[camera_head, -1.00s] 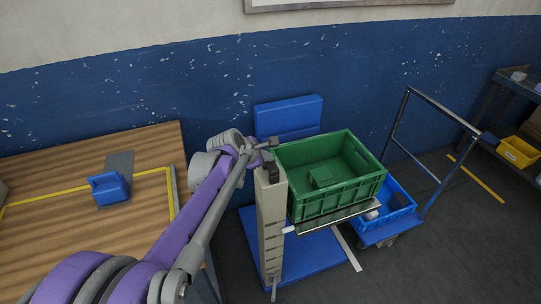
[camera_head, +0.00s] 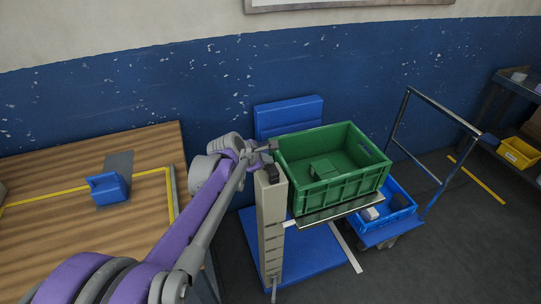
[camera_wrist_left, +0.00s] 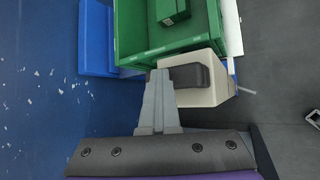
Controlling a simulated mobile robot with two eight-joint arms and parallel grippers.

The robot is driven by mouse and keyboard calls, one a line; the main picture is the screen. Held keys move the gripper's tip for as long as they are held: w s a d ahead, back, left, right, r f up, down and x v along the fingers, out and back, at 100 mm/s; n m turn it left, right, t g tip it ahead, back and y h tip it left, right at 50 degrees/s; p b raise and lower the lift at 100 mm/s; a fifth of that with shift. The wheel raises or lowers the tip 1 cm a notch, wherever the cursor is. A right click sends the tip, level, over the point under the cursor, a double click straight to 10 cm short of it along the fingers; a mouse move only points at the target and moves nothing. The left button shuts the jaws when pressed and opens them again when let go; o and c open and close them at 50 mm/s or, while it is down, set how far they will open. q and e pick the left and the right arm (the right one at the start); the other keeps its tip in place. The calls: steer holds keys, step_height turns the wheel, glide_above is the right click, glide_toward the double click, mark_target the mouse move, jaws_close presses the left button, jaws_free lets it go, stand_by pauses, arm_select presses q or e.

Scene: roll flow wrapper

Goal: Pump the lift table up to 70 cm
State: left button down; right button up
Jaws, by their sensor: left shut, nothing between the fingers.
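The lift table has a beige column (camera_head: 271,230) with a row of marks on its face, a thin platform (camera_head: 330,212) and a blue base (camera_head: 312,262). A green crate (camera_head: 335,192) with a small green box inside rests on the platform. A black piece (camera_head: 269,173) sits at the column's top; in the left wrist view it shows as a dark pad (camera_wrist_left: 189,77) on the beige top. My left gripper (camera_head: 274,146) is shut and empty, just above the column's top beside the crate. In the left wrist view its closed fingers (camera_wrist_left: 160,76) are beside the pad; contact cannot be told.
A wooden table (camera_head: 60,225) with a blue bin (camera_head: 108,188) stands at left. Behind the lift is a blue wall with a blue block (camera_head: 288,112). At right are a cart (camera_head: 393,236) with a blue crate (camera_head: 396,204) and a shelf (camera_head: 519,105) with a yellow bin (camera_head: 518,152).

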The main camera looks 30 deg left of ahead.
stand_by(0.3)
arm_select(q)
steer(key=shift+r+p, duration=1.6)
steer(key=shift+r, duration=1.1)
arm_select(e)
steer(key=shift+w+r, duration=0.25)
steer(key=shift+r, duration=0.45)
steer(key=shift+w+r, duration=0.2)
steer(key=shift+r, duration=0.5)
steer(key=shift+w+r, duration=0.25)
steer(key=shift+r, duration=0.45)
arm_select(q)
steer(key=shift+r, duration=0.15)
steer(key=shift+r, duration=0.25)
step_height(320, 180, up, 4)
steer(key=shift+r+p, duration=0.1)
steer(key=shift+p, duration=1.15)
arm_select(e)
steer(key=r, duration=0.1)
steer(key=w+r, duration=0.1)
steer(key=r, duration=0.1)
steer(key=shift+w+r+t, duration=0.3)
steer(key=shift+s, duration=0.1)
